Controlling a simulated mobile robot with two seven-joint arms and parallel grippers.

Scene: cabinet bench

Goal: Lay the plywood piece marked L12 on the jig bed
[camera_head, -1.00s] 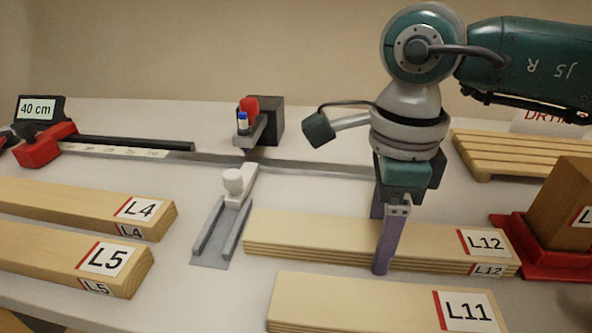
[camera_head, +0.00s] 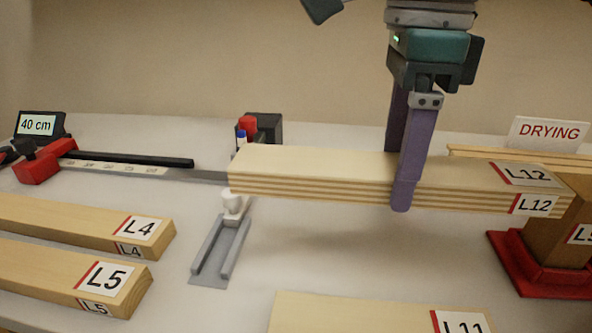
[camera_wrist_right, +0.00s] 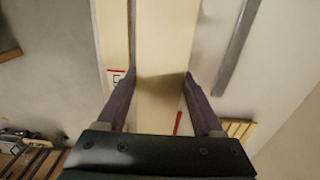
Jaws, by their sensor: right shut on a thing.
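The layered plywood piece marked L12 (camera_head: 310,175) is raised above the bench, roughly level, with its label at the right end. My right gripper (camera_head: 402,190) is shut on it, purple fingers on its two long sides, right of its middle. The right wrist view shows the same piece (camera_wrist_right: 165,40) running between the fingers (camera_wrist_right: 160,82). A long grey rail (camera_head: 205,176) with a scale strip and red stop (camera_head: 45,168) lies behind it; I cannot tell for sure whether this is the jig bed. The piece hides the rail's right part.
A grey channel with a white knob (camera_head: 219,252) lies by the piece's left end. Boards L4 (camera_head: 85,220), L5 (camera_head: 60,262) and L11 (camera_head: 370,312) lie in front. A red holder (camera_head: 545,280) with a wooden block stands right, before the slatted DRYING rack (camera_head: 470,151).

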